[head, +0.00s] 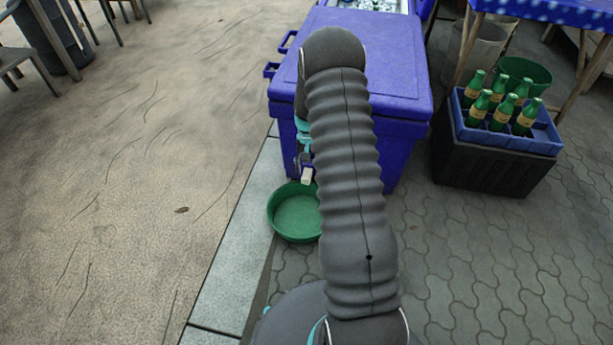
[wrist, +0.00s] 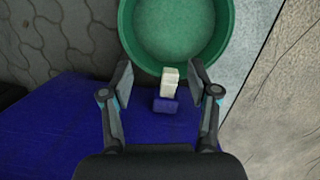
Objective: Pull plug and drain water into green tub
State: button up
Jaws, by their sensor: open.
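The blue cooler (head: 405,135) stands on the paving, and its side also shows in the wrist view (wrist: 50,130). A short blue spout (wrist: 165,105) sticks out of its side with a white plug (wrist: 170,78) on its end. The plug also shows in the head view (head: 307,176), above the round green tub (head: 297,215). The tub (wrist: 180,40) looks empty and stands on the ground beyond the plug. My gripper (wrist: 160,74) is open, with the plug between its fingers in the picture, nearer the right finger. Contact is not visible. In the head view my arm hides most of the gripper.
A blue crate of green bottles (head: 508,130) sits on a black box (head: 490,172) right of the cooler. A pale kerb (head: 235,250) runs along the left, with open sandy ground (head: 120,190) beyond. Blue handles (head: 272,69) stick out from the cooler's left side.

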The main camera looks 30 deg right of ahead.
aim_at(307, 175)
jog(key=w+d+f+m+t, duration=0.2)
jog(key=w+d, duration=0.1)
jog(key=w, duration=0.5)
jog(key=shift+h, duration=0.3)
notch_tip(307, 175, down, 13)
jog(key=shift+d+r, duration=0.1)
jog(key=shift+r, duration=0.05)
grip_shut()
